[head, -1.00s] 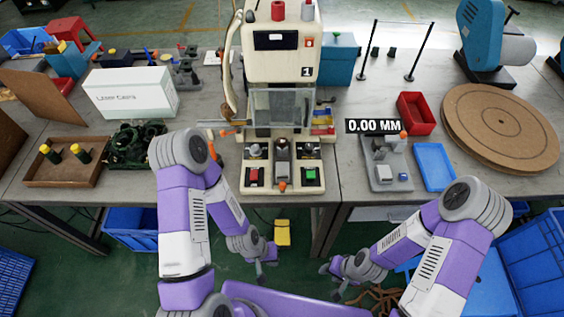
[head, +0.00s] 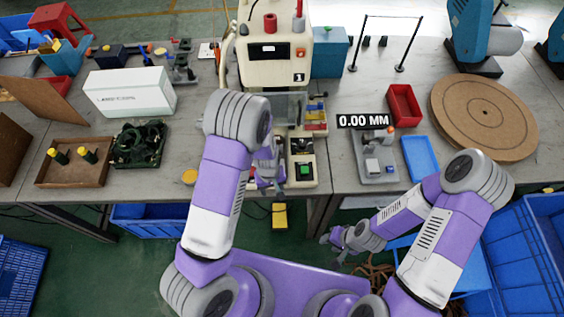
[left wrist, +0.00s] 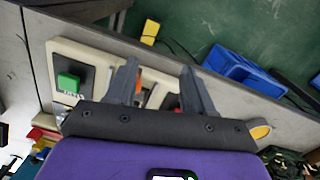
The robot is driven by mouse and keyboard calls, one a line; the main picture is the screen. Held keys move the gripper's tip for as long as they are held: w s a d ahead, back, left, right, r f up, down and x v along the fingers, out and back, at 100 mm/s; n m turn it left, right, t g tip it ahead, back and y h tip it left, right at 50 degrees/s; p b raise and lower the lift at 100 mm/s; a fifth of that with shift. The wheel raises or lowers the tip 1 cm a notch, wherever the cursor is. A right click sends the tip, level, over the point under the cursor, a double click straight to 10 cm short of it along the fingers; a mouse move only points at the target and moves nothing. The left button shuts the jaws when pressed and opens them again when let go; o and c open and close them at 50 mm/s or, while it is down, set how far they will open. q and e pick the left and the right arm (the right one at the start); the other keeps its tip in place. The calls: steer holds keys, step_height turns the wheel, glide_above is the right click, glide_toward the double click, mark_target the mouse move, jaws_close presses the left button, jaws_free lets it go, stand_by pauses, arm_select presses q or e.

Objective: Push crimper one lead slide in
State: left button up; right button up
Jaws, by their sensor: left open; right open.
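Crimper one (head: 272,62) is the cream machine marked "1" on the bench. In the head view my left arm hides its lower left part and the lead slide. In the left wrist view an orange tip (left wrist: 138,86), seemingly the slide's end, shows beside one finger; contact cannot be told. The green button (head: 305,171) stays visible, also in the left wrist view (left wrist: 68,82). My left gripper (head: 268,180) is open and empty at the crimper's front edge; its spread fingers show in the left wrist view (left wrist: 160,68). My right gripper (head: 331,239) is open, below the bench edge.
A grey gauge fixture (head: 374,160) and a blue tray (head: 420,158) stand right of the crimper. A yellow block (head: 279,215) is below the bench.

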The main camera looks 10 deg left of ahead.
arm_select(q)
steer(key=shift+n+y, duration=0.3)
steer(key=w+r, duration=0.1)
steer(key=r, duration=0.1)
steer(key=w+d+r+p, duration=0.1)
steer(key=w+r, duration=0.2)
steer(key=r, duration=0.1)
steer(key=shift+w+d+r+p, duration=0.15)
steer(key=shift+w+r+p, duration=0.15)
steer(key=shift+r+p, duration=0.1)
step_height(320, 180, down, 8)
steer(key=shift+r, duration=0.15)
arm_select(e)
steer(key=r, duration=0.2)
steer(key=shift+w+r, duration=0.3)
arm_select(q)
jaws_close()
